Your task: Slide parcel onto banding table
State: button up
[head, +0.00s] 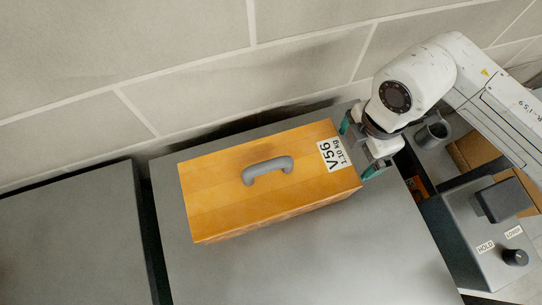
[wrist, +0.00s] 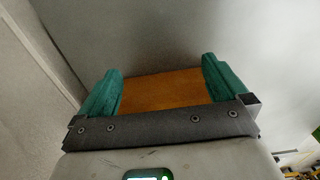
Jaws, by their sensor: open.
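The parcel (head: 225,182) is an orange wooden box with a grey handle (head: 267,169) on top and a white label reading V56, 1.10 kg. It lies on a grey tabletop (head: 300,255) in the middle of the head view. Another grey tabletop (head: 70,240) is at the left; I cannot tell which is the banding table. My gripper (head: 360,147) is at the parcel's right end, its teal fingers apart. In the wrist view, the parcel's orange surface (wrist: 162,90) shows between the open fingers of my gripper (wrist: 162,72). I cannot tell whether they touch it.
A dark narrow gap (head: 151,235) separates the two tabletops. A pale block wall (head: 180,50) runs behind them. At the right are a grey control box (head: 470,235) with a knob and HOLD label, a grey mug (head: 432,134) and brown cartons. The tabletop before the parcel is clear.

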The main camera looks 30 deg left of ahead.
aim_at(255, 184)
jog(key=shift+f, duration=0.6)
jog(key=shift+s+a, duration=0.1)
jog(key=shift+s+a+p, duration=1.75)
jog(key=shift+s+a, duration=4.9)
jog(key=shift+s, duration=0.05)
jog(key=shift+s+a, duration=0.9)
jog(key=shift+w, duration=0.1)
